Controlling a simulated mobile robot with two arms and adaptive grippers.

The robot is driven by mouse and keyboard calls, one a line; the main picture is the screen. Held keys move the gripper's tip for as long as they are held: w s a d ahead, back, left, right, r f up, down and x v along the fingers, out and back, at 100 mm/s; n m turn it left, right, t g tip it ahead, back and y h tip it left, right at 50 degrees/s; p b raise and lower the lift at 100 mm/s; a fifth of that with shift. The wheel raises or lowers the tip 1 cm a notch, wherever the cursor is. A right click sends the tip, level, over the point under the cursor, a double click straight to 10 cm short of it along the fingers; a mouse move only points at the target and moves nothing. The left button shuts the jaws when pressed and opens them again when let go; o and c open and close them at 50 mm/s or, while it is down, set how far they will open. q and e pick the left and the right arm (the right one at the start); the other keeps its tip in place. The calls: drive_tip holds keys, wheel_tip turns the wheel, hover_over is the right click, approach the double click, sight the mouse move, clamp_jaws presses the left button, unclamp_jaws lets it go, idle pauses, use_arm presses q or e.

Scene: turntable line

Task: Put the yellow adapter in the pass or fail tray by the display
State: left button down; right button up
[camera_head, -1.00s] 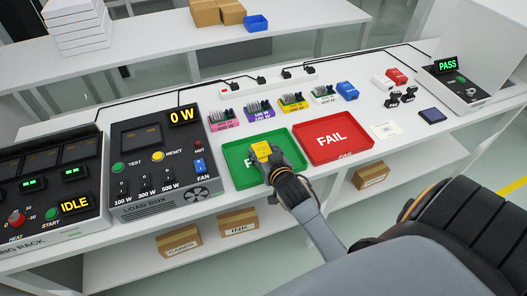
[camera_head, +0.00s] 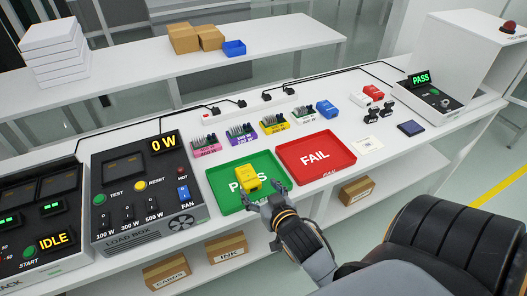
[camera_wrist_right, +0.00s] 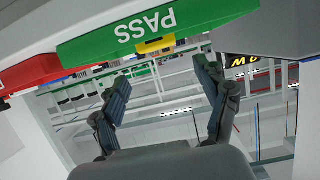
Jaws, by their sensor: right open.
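The yellow adapter (camera_head: 248,181) sits in the green PASS tray (camera_head: 221,200), over part of its lettering. My right gripper (camera_head: 267,197) is open at the tray's front right corner, just short of the adapter and apart from it. In the right wrist view the open fingers (camera_wrist_right: 163,73) have nothing between them; the adapter (camera_wrist_right: 153,46) lies beyond them on the green tray (camera_wrist_right: 100,45). The red FAIL tray (camera_head: 316,154) is empty to the right. The display (camera_head: 420,78) at the far right reads PASS. My left gripper is out of view.
A load box (camera_head: 140,218) showing 0 W stands left of the trays, with a rack (camera_head: 40,240) reading IDLE beyond it. Several coloured connector holders (camera_head: 242,139) line up behind the trays. A white card (camera_head: 368,144) and stamps (camera_head: 378,110) lie right of the FAIL tray.

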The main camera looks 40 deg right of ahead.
drive_tip(key=shift+v, duration=1.15)
